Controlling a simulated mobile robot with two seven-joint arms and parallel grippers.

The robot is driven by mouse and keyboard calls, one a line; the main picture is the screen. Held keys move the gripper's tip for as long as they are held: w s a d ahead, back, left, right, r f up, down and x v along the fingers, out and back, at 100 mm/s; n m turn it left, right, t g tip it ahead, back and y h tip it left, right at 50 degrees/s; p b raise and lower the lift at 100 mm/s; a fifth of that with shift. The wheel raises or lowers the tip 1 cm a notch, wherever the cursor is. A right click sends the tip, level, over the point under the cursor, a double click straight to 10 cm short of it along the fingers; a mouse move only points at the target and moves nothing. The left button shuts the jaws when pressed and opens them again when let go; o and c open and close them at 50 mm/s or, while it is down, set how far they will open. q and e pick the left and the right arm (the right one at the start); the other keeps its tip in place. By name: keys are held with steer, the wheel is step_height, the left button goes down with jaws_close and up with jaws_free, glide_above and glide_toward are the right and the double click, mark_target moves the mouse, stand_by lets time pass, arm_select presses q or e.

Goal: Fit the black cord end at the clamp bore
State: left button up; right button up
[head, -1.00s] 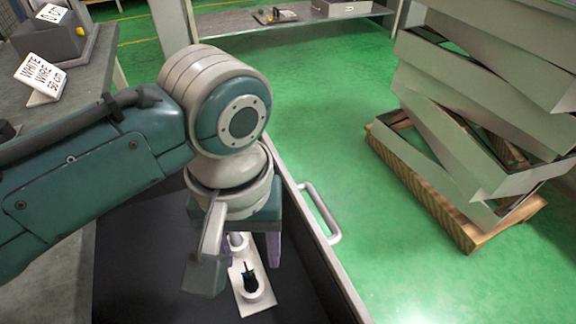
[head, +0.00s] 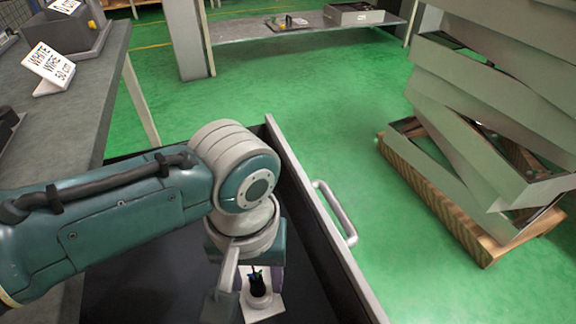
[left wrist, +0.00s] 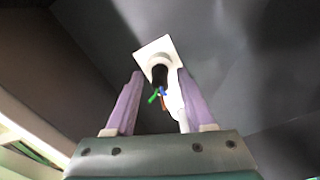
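The black cord end (head: 258,286) stands up out of a round white clamp on a white plate (head: 264,312) inside the open drawer. Green, blue and brownish wires come from its tip, clearer in the left wrist view (left wrist: 160,76). My left gripper (head: 258,284) points down into the drawer over the plate, its arm hiding the plate's far part. In the left wrist view its purple fingers (left wrist: 158,74) are apart, with the cord end showing between their tips. I cannot tell whether it lies between or beyond them. My right gripper is not in view.
The drawer's right wall with its handle (head: 336,214) runs close beside my left arm. A workbench (head: 75,90) with a "WHITE WIRE" sign (head: 50,66) stands at left. Stacked grey trays (head: 500,130) sit on a wooden pallet at right. Green floor between is clear.

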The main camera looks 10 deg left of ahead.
arm_select(q)
jaws_close()
steer(key=shift+r, duration=0.15)
stand_by(0.4)
